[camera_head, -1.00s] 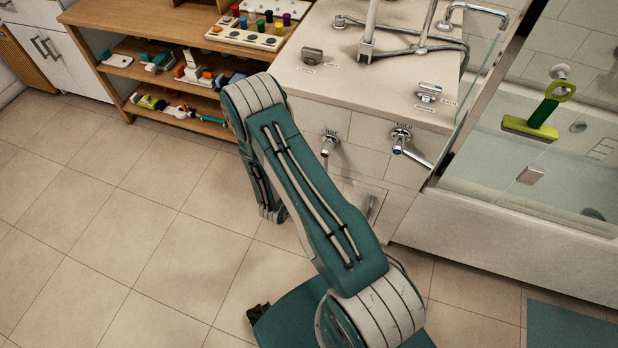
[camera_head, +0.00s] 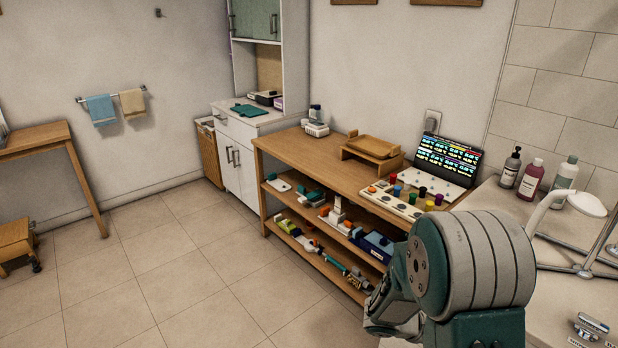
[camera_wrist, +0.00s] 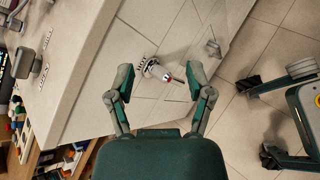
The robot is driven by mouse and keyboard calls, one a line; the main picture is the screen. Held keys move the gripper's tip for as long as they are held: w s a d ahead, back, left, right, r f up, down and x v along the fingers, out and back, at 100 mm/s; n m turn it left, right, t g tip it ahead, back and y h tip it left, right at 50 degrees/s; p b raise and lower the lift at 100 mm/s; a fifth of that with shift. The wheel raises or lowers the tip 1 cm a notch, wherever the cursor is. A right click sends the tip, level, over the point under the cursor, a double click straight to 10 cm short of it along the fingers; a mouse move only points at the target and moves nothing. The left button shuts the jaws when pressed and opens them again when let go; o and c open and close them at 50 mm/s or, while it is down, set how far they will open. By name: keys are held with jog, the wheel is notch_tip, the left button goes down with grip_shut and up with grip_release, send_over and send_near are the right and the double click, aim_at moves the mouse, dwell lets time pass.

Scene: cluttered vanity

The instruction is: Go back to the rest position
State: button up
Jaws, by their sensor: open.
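My gripper (camera_wrist: 160,84) shows in the wrist view with its two fingers spread wide apart and nothing held between them. I cannot tell how far the tap is from the fingers. In the head view my folded arm fills the lower right, and the gripper itself is hidden there.
A wooden shelf unit (camera_head: 300,150) with tools and coloured pegs stands ahead, with a lit screen (camera_head: 448,158) on top. Bottles (camera_head: 530,180) stand on the counter at right. A white cabinet (camera_head: 238,160) is behind. Tiled floor (camera_head: 150,270) at left is clear.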

jog(key=s+a+r+m+t+y, duration=0.2)
jog(key=s+a+r+m+y, duration=0.4)
jog(key=r, duration=0.4)
jog(key=s+a+r+m+t+y, duration=0.2)
jog(key=s+a+r+m+y, duration=0.3)
jog(key=s+a+r, duration=0.4)
notch_tip(320, 180, up, 2)
jog(key=shift+s+a+r+m+t+y, duration=0.35)
jog(key=shift+s+m, duration=0.45)
jog(key=shift+s, duration=0.3)
jog(key=shift+f, duration=0.1)
jog(key=shift+c, duration=0.6)
jog(key=shift+d, duration=0.15)
